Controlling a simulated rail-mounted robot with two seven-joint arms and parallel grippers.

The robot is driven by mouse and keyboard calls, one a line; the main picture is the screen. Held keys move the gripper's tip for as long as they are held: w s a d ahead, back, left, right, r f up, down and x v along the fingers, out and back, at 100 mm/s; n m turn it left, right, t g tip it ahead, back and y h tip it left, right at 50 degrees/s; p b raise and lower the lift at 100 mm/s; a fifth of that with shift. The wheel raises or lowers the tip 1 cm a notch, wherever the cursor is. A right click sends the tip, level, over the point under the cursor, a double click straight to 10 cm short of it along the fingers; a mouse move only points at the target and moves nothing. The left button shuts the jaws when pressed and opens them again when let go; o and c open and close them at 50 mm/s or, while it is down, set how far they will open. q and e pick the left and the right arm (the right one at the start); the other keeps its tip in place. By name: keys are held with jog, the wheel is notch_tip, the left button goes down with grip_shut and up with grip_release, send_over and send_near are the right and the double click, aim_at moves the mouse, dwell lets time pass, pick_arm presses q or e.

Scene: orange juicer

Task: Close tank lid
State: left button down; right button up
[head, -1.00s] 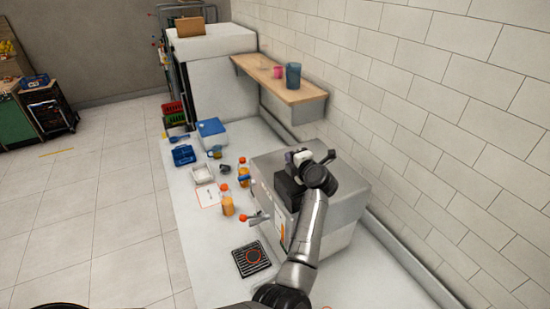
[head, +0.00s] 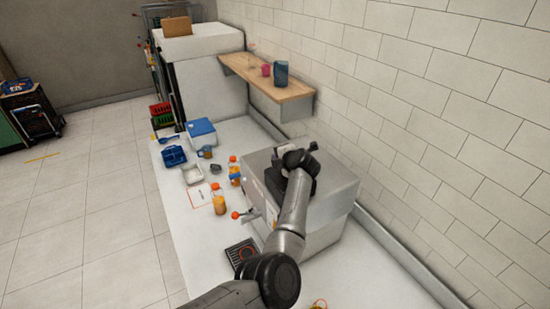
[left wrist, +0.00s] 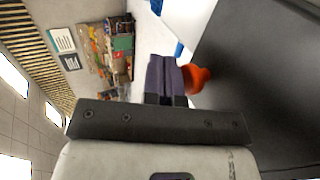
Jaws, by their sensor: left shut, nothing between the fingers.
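The juicer (head: 338,198) is a large grey metal box on the white counter, close to the wall. A lever with a red ball (head: 236,215) sticks out from its front. My left gripper (head: 281,150) is over the juicer's top, and my arm hides part of the machine. In the left wrist view its dark fingers (left wrist: 165,77) are together and empty. An orange-red knob (left wrist: 198,77) shows just right of them, beside a broad dark surface (left wrist: 265,85). I cannot tell the lid apart or see its position. My right gripper is not in view.
Orange bottles (head: 219,203), a white tray (head: 192,174), a blue basket (head: 174,156) and a blue-lidded box (head: 201,132) stand left of the juicer. A black drip grate (head: 239,252) lies in front. A wooden shelf (head: 262,80) with cups hangs behind.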

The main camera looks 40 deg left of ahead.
pick_arm(q)
jog(key=shift+r+p, duration=0.5)
jog(key=shift+r, duration=0.05)
notch_tip(320, 180, up, 4)
jog(key=p, duration=0.3)
jog(key=shift+a, duration=0.1)
jog(key=shift+w+r+b, duration=0.1)
jog(key=shift+r+b, duration=0.45)
jog(key=shift+b, duration=0.35)
notch_tip(320, 180, up, 8)
jog(key=b, duration=0.2)
jog(key=shift+a, duration=0.3)
